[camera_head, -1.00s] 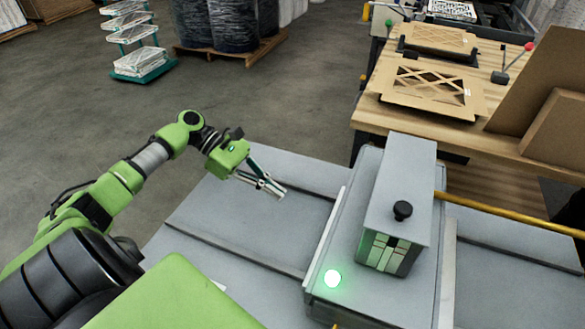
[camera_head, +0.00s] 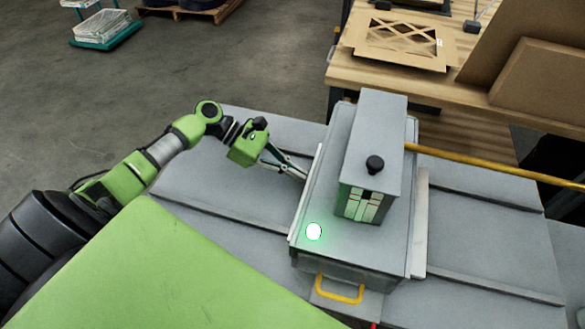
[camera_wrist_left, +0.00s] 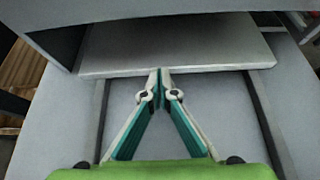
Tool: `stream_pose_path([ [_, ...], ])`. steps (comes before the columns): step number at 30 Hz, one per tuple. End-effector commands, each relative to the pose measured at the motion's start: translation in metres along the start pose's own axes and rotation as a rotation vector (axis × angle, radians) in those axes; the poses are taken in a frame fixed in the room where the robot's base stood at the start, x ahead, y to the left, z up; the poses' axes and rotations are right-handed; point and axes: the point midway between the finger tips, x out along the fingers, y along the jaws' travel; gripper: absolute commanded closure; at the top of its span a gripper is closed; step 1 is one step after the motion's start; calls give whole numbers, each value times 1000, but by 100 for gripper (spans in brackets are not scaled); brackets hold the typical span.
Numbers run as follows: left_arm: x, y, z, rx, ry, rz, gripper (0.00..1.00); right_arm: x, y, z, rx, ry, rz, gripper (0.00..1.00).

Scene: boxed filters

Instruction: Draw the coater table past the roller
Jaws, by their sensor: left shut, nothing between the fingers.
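The grey coater has a long flat bed (camera_head: 215,190) with dark rails running under a raised roller housing (camera_head: 375,130) topped by a black knob (camera_head: 375,164). A pale upright edge (camera_head: 308,205), apparently of the coater table, runs along the housing's left side; another pale edge (camera_head: 420,225) is on the right. My left gripper (camera_head: 303,177) is shut and empty, its tips close to the left edge. In the left wrist view the shut tips (camera_wrist_left: 161,74) are at the near edge of a light grey plate (camera_wrist_left: 190,45); contact is unclear. The roller itself is hidden. My right gripper is out of view.
A green light (camera_head: 314,231) glows on the coater's front left. A yellow handle (camera_head: 340,290) is on the front, and a yellow bar (camera_head: 490,165) extends right. A wooden bench (camera_head: 470,25) with a cardboard filter frame (camera_head: 400,42) stands behind. The bed's left part is clear.

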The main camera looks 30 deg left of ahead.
Motion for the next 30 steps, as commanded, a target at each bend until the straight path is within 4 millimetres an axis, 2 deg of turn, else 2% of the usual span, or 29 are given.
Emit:
stream_pose_path([
  [4, 2, 0, 3, 0, -1, -1, 100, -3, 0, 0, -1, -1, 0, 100],
  [7, 13, 0, 14, 0, -4, -2, 100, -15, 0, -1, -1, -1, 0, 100],
  [12, 50, 0, 39, 0, -8, -3, 100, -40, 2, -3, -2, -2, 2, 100],
  [18, 81, 0, 51, 0, -4, -2, 100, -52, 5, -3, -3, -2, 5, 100],
  [30, 86, 0, 50, 0, -1, -1, 100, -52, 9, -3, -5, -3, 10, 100],
])
